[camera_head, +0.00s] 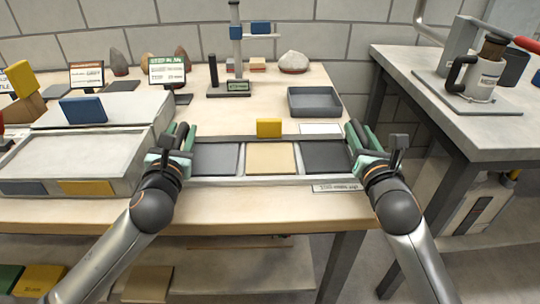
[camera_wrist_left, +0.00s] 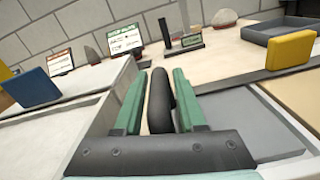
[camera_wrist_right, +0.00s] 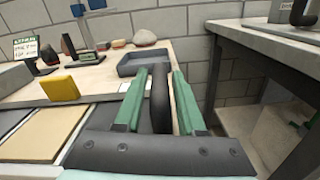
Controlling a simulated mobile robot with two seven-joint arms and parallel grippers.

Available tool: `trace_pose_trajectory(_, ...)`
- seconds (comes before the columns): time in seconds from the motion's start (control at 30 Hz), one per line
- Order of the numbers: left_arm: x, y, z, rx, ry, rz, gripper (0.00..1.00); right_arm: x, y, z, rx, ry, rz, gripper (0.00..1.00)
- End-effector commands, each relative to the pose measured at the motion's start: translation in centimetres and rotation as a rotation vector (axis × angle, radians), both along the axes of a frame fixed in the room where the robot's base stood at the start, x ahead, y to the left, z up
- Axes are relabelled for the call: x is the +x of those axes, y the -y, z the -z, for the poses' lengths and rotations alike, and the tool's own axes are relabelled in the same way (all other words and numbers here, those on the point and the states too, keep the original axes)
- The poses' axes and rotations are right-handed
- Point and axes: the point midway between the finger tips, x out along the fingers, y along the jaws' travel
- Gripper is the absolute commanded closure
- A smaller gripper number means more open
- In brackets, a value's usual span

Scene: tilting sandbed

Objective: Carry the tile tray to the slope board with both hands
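The tile tray (camera_head: 300,180) lies on the bench in front of me, holding a dark grey, a tan and a second dark tile side by side. My left gripper (camera_head: 178,141) is at its left end, with the fingers closed around a dark upright handle (camera_wrist_left: 160,101). My right gripper (camera_head: 361,141) is at its right end, with the fingers closed around a matching handle (camera_wrist_right: 160,98). Finger contact is partly hidden. A pale, shallow framed board (camera_head: 75,152), apparently the slope board, lies left of the tray, with blue and yellow patches on its front.
A yellow block (camera_head: 269,128) stands at the tray's back edge, and a blue block (camera_head: 83,109) stands behind the pale board. A grey bin (camera_head: 314,102) and a post stand (camera_head: 237,60) are further back. A second table (camera_head: 470,115) stands right, across a gap.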

Motion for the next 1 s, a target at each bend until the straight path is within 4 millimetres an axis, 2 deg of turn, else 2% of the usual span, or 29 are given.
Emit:
trace_pose_trajectory(0.03, -0.01, 0.00, 0.01, 0.000, 0.000, 0.000, 0.67, -0.01, 0.01, 0.01, 0.000, 0.000, 0.000, 0.68)
trace_pose_trajectory(0.33, -0.01, -0.02, 0.02, 0.001, 0.000, 0.000, 1.00, -0.02, -0.01, 0.02, 0.000, 0.000, 0.000, 1.00)
trace_pose_trajectory(1.0, -0.02, -0.03, 0.02, 0.001, -0.001, 0.000, 1.00, -0.03, -0.04, 0.04, 0.001, -0.001, 0.000, 1.00)
